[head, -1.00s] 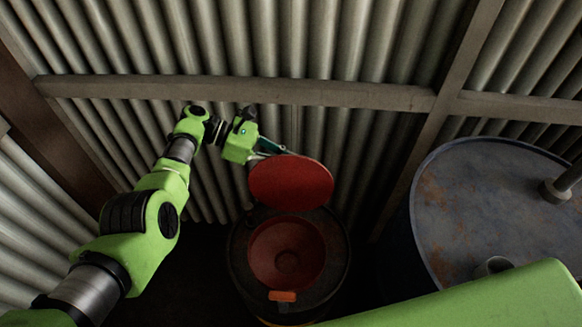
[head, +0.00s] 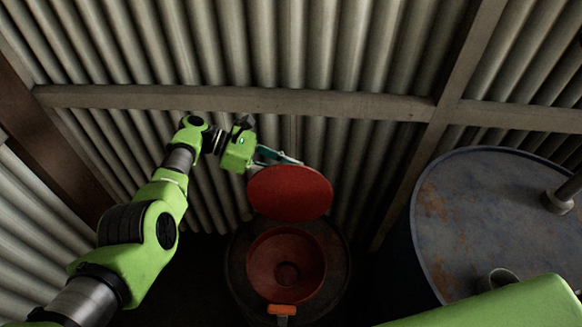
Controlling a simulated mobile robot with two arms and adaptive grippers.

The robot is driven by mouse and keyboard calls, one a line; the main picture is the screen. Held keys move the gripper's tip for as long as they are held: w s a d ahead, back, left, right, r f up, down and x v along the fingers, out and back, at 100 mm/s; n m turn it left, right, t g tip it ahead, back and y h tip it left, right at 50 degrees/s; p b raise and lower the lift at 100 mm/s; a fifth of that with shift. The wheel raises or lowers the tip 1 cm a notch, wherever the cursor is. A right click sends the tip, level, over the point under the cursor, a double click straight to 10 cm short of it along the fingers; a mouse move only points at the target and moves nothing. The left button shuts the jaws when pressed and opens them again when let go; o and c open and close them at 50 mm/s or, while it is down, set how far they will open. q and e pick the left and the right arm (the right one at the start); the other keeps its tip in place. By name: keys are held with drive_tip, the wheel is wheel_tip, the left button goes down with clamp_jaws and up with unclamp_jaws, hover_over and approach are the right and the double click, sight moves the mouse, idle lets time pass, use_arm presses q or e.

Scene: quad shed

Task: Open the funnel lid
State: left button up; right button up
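The red round funnel lid (head: 290,192) stands raised at the back of the funnel, its face turned toward me. The red funnel (head: 286,265) below it is uncovered, with its round hole showing. An orange tab (head: 282,309) is at the funnel's front edge. My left gripper (head: 277,156) is at the upper left edge of the lid, partly behind it. Its fingers are small and partly hidden, so I cannot tell whether they are open or touch the lid. My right gripper is out of view; only part of a green arm shows at the lower right.
The funnel sits on a dark drum (head: 340,270). A larger blue-grey drum (head: 490,215) with rust patches stands to the right, with a pipe on its top. A corrugated metal wall (head: 340,50) with a horizontal beam (head: 330,103) is close behind the lid.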

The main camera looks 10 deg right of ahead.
use_arm(q)
drive_tip(key=v, duration=1.2)
drive_tip(key=shift+w, duration=0.1)
